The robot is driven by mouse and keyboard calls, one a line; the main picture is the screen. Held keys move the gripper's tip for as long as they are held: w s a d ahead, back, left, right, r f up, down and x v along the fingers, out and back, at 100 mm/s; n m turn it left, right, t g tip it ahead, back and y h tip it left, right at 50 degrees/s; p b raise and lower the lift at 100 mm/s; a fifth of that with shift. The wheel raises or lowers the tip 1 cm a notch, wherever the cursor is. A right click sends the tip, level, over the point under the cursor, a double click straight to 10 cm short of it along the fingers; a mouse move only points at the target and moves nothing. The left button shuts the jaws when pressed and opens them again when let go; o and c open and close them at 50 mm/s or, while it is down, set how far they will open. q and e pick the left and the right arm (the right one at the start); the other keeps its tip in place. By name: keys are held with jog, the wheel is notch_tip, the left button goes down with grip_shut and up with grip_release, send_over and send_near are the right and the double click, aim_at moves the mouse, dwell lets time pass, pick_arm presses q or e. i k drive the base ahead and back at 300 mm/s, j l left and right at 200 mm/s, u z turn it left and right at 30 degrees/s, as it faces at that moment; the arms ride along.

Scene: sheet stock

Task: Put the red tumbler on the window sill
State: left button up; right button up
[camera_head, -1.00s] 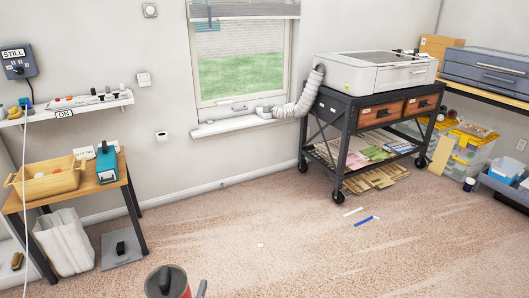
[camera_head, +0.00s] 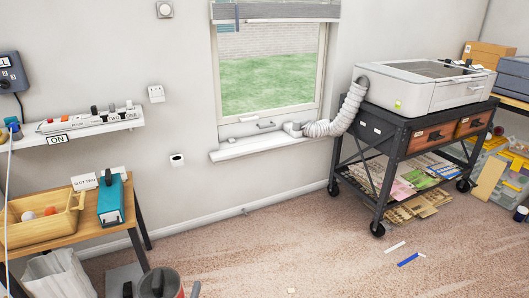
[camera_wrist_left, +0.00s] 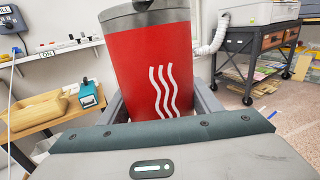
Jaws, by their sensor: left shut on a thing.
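The red tumbler (camera_wrist_left: 150,70) fills the middle of the left wrist view. It is red with white wavy lines and a grey lid, and stands upright between the fingers of my left gripper (camera_wrist_left: 162,103), which is shut on it. In the head view only the tumbler's grey lid and a bit of red (camera_head: 180,292) show at the bottom edge. The window sill (camera_head: 260,147) is a white ledge under the window, ahead and well apart from the tumbler. My right gripper is not in view.
A white hose (camera_head: 340,118) rests by the sill's right end and leads to a machine (camera_head: 425,84) on a black wheeled cart (camera_head: 399,140). A wooden table (camera_head: 75,235) with a basket (camera_head: 42,222) stands left. Carpet below the sill is clear.

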aim_at(241, 148)
jog(key=i+l, duration=0.1)
jog(key=i, duration=0.4)
jog(key=i+l+u, duration=0.1)
jog(key=i, duration=0.4)
jog(key=i+l, duration=0.2)
jog(key=i, duration=0.25)
jog(key=i+l+u, duration=0.1)
jog(key=i, duration=0.4)
jog(key=i+l, duration=0.2)
jog(key=i, duration=0.3)
jog(key=i+l+u, duration=0.1)
jog(key=i, duration=0.35)
jog(key=i+l, duration=0.1)
jog(key=i, duration=0.25)
jog(key=i+l+u, duration=0.1)
jog(key=i, duration=0.3)
